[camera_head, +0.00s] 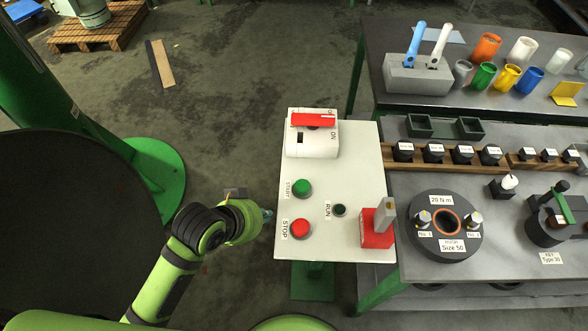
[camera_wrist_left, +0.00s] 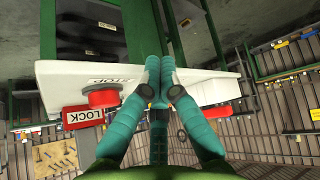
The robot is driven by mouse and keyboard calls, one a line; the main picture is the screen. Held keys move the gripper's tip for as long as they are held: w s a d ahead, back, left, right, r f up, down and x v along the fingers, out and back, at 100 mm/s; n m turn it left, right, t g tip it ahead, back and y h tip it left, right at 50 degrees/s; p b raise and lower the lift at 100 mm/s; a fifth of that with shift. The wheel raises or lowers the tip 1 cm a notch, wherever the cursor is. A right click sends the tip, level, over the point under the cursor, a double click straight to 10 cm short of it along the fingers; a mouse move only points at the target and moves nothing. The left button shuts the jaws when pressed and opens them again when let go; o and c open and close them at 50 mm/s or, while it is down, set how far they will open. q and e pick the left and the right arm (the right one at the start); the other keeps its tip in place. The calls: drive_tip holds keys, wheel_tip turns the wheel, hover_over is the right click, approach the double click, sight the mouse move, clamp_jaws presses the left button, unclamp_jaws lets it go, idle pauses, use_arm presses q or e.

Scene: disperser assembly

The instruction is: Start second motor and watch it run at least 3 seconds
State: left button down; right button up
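A white control panel (camera_head: 348,235) carries a green START button (camera_head: 302,187), a red STOP button (camera_head: 300,228), and a dark green RUN lamp (camera_head: 340,210) that looks unlit. A red rotary switch handle (camera_head: 313,119) lies crosswise on a white box at the panel's top, near an ON mark. My left gripper (camera_head: 268,213) is at the panel's left edge, beside START and STOP. In the left wrist view its teal fingers (camera_wrist_left: 160,70) are together and hold nothing visible; the STOP button (camera_wrist_left: 103,97) is left of them. My right gripper is not in view. No motor is clearly seen running.
A red block with a grey upright piece (camera_head: 377,228) stands at the panel's lower right. The workbench to the right holds a round black "Size 50" fixture (camera_head: 440,259), colored cups, and a grey holder (camera_head: 417,77). Open floor lies left of the panel.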

use_arm(q)
wheel_tip(320, 180, up, 4)
drive_tip(key=d+f, duration=0.1)
wheel_tip(320, 180, up, 10)
drive_tip(key=m+g+h, duration=0.1)
drive_tip(key=m+h, duration=0.3)
drive_tip(key=m, duration=0.2)
hover_over(299, 186)
drive_tip(key=shift+a+r, duration=0.1)
drive_tip(key=shift+r, duration=0.1)
wheel_tip(299, 186, down, 7)
drive_tip(key=b, duration=0.7)
drive_tip(key=shift+f, duration=0.85)
